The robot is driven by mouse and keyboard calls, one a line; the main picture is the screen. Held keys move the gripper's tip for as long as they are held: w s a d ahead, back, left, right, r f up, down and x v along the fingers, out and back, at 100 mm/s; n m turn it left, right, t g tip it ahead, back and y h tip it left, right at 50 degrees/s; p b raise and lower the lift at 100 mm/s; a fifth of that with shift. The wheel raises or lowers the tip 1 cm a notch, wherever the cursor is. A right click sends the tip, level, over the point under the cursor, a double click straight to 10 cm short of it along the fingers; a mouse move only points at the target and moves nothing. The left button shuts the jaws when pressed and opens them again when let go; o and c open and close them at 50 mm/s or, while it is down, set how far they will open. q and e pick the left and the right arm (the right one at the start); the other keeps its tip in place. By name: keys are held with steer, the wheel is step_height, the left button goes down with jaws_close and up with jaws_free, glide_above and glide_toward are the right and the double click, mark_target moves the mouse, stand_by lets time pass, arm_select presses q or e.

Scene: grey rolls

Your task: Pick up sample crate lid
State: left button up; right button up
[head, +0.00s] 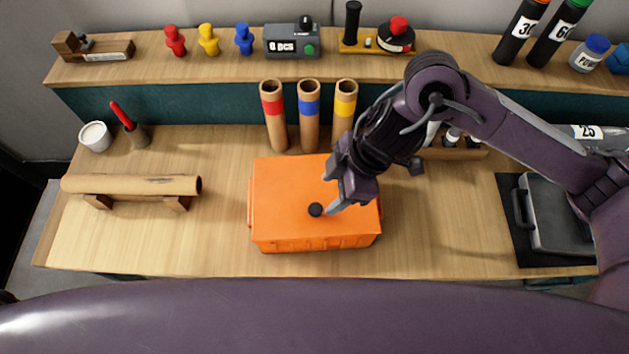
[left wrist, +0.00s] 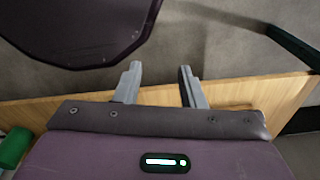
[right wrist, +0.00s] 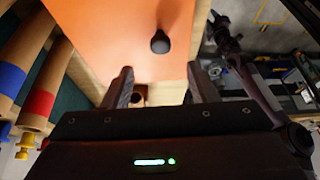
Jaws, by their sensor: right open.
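The orange sample crate (head: 310,243) stands on the wooden bench, covered by its flat orange lid (head: 285,185). A round black knob (head: 315,209) sits on the lid. My right gripper (head: 329,195) is over the lid, its fingers apart close to the knob. In the right wrist view the knob (right wrist: 160,42) stands beyond the open, empty fingertips (right wrist: 160,80) on the orange lid (right wrist: 110,30). My left gripper shows only in the left wrist view (left wrist: 160,75), its fingers apart and empty, above the floor and a wooden edge.
Three cardboard tubes (head: 309,120) with coloured bands stand behind the crate. A long roll (head: 130,185) lies on a stand at left, near a white cup (head: 95,136). A grey case (head: 560,215) lies at right. Bare bench (head: 440,235) shows on both sides of the crate.

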mark_target(316, 208)
steer(key=p+x, duration=0.1)
steer(key=x, duration=0.5)
steer(key=shift+f+p, duration=0.2)
steer(key=shift+p, duration=0.1)
steer(key=shift+a+f, duration=0.1)
steer(key=shift+f, duration=0.25)
steer(key=shift+a+f, duration=0.1)
steer(key=shift+f, duration=0.1)
arm_select(q)
steer(key=shift+s+a+r, duration=0.15)
steer(key=shift+s+r, duration=0.2)
steer(key=shift+r, duration=0.45)
arm_select(e)
jaws_close()
